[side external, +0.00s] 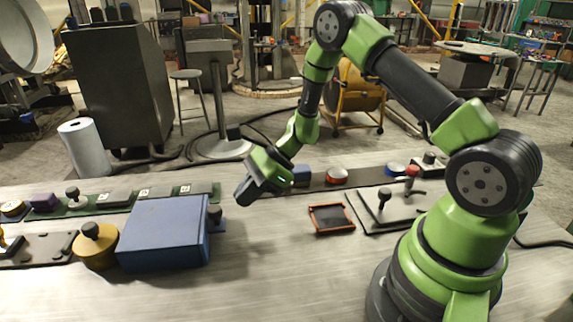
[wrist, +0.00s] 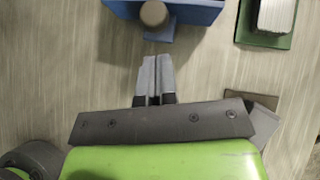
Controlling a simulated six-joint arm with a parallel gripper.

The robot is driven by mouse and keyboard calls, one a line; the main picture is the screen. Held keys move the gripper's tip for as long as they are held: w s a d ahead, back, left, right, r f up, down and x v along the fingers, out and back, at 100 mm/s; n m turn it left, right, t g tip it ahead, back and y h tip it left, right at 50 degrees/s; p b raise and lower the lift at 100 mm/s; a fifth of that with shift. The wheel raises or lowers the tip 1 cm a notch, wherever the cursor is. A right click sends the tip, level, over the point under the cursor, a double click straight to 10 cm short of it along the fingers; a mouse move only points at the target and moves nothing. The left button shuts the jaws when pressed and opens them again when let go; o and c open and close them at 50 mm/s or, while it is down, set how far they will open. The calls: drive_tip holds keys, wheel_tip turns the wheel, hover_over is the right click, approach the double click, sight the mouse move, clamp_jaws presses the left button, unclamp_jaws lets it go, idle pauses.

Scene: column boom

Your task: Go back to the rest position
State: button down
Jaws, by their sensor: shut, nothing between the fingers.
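My gripper (side external: 243,192) is shut and empty. It hangs above the table (side external: 290,270), to the right of a blue box (side external: 165,235) with a dark round knob (side external: 214,213) on its right side. In the wrist view the shut fingers of my gripper (wrist: 154,62) point towards the knob (wrist: 154,14) and the blue box (wrist: 195,12) at the top edge. A small gap shows between the fingertips and the knob in that picture; the height between them I cannot tell.
A yellow round pot (side external: 96,250) stands left of the blue box. Green boards (side external: 90,208) with blocks lie behind it. An orange-rimmed dark tray (side external: 331,218) and a panel with levers (side external: 372,215) lie to the right. A paper roll (side external: 85,148) stands behind. The front middle table is clear.

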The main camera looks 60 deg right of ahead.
drive_tip(key=v, duration=1)
drive_tip(key=s+a+r+n+g+h, duration=0.1)
drive_tip(key=s+a+r+n+h, duration=0.1)
drive_tip(key=s+a+r+n, duration=0.25)
drive_tip(key=s+a+r+n+h, duration=0.1)
drive_tip(key=s+a+r+n, duration=0.15)
drive_tip(key=r+n, duration=0.45)
drive_tip(key=s+r+n+t+h, duration=0.3)
drive_tip(key=s+r+n, duration=0.3)
drive_tip(key=s+n, duration=0.2)
drive_tip(key=shift+s+a+r, duration=0.15)
drive_tip(key=shift+s+a, duration=0.3)
drive_tip(key=shift+s, duration=0.8)
drive_tip(key=shift+n, duration=0.25)
